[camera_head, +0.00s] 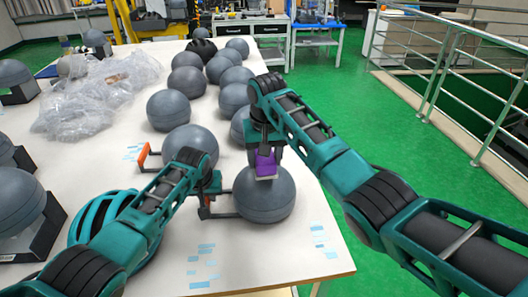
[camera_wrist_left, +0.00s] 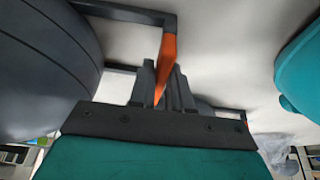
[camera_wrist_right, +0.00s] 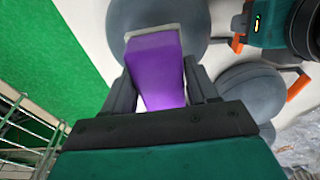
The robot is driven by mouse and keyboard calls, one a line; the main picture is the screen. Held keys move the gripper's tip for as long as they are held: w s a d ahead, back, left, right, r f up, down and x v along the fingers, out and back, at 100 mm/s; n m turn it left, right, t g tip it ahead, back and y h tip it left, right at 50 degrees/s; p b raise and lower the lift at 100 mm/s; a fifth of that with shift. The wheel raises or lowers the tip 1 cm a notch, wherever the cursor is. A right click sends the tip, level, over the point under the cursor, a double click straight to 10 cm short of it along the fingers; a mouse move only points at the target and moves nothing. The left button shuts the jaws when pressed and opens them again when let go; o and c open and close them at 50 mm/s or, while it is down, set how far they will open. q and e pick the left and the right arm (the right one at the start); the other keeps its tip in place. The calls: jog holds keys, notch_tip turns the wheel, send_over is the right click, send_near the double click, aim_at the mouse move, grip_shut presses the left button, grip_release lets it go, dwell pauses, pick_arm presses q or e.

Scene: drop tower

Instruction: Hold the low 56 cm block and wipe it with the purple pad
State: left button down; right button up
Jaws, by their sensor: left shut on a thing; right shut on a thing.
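The block held here looks like a dark grey round ball (camera_head: 266,201) with a seam around it, near the table's right edge; a dark frame with an orange grip sticks out on its left. My left gripper (camera_head: 208,197) is shut on this orange grip (camera_wrist_left: 167,58), with the ball (camera_wrist_left: 40,75) beside it. My right gripper (camera_head: 265,149) is shut on the purple pad (camera_head: 265,165), whose pale face is at the ball's upper part. The pad (camera_wrist_right: 155,68) overlaps the ball (camera_wrist_right: 195,14) in the right wrist view; whether they touch is unclear.
Several similar grey balls stand behind on the white table (camera_head: 262,262), one with an orange handle (camera_head: 143,155). Clear plastic wrap (camera_head: 95,95) lies at the left. A teal helmet (camera_head: 90,215) sits beside my left arm. Light blue slips lie near the front. Railings (camera_head: 455,85) stand right.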

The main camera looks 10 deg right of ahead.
jog(key=shift+s+a+f, duration=0.1)
jog(key=shift+s+f, duration=0.05)
jog(key=shift+s, duration=1)
jog(key=shift+f, duration=0.1)
jog(key=shift+w+d+f, duration=0.1)
jog(key=shift+w+f, duration=0.05)
jog(key=shift+w, duration=0.8)
jog(key=shift+w+d+f, duration=0.1)
jog(key=shift+w+f, duration=0.05)
jog(key=shift+w, duration=0.8)
jog(key=shift+w+f, duration=0.15)
jog(key=shift+w, duration=0.8)
jog(key=shift+w+d+f, duration=0.1)
jog(key=shift+w, duration=0.2)
jog(key=shift+f, duration=0.1)
jog(key=shift+r, duration=3.65)
jog(key=shift+f, duration=0.1)
